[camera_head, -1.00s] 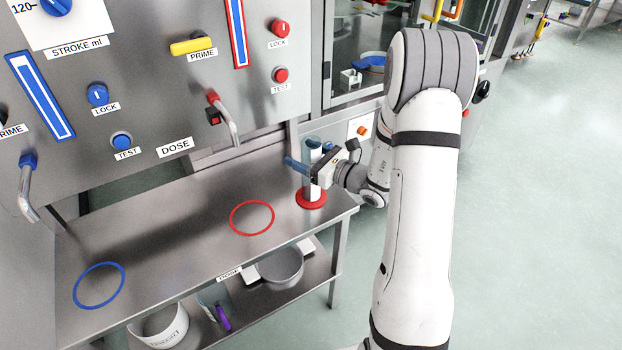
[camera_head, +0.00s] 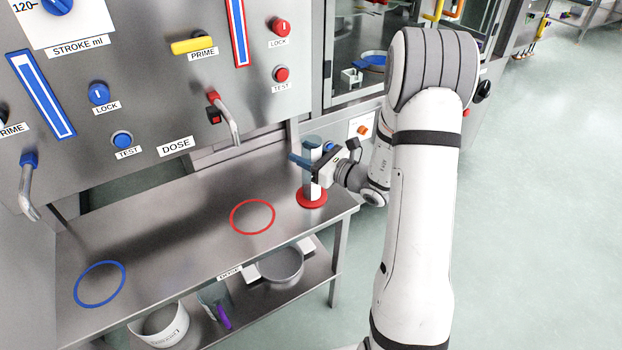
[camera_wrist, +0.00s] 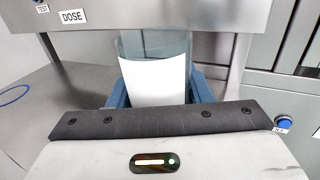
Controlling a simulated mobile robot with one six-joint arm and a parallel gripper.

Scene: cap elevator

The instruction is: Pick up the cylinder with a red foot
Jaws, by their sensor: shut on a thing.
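The cylinder with a red foot (camera_head: 311,197) stands upright at the right end of the steel bench. Its clear upper part with a white panel shows in the wrist view (camera_wrist: 154,82), close in front of the wrist. My gripper (camera_head: 303,163) reaches it from the right, with its blue fingers around the cylinder above the foot. In the wrist view the fingers (camera_wrist: 160,94) show on both sides of the cylinder. The gripper is shut on it. The red foot rests on the bench top and is out of the wrist view.
A red ring (camera_head: 252,217) and a blue ring (camera_head: 100,284) mark the bench top (camera_head: 185,235), which is otherwise clear. Two taps (camera_head: 225,118) hang from the panel above. A bowl (camera_head: 281,266), a bucket (camera_head: 162,326) and a jug (camera_head: 213,297) sit on the lower shelf.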

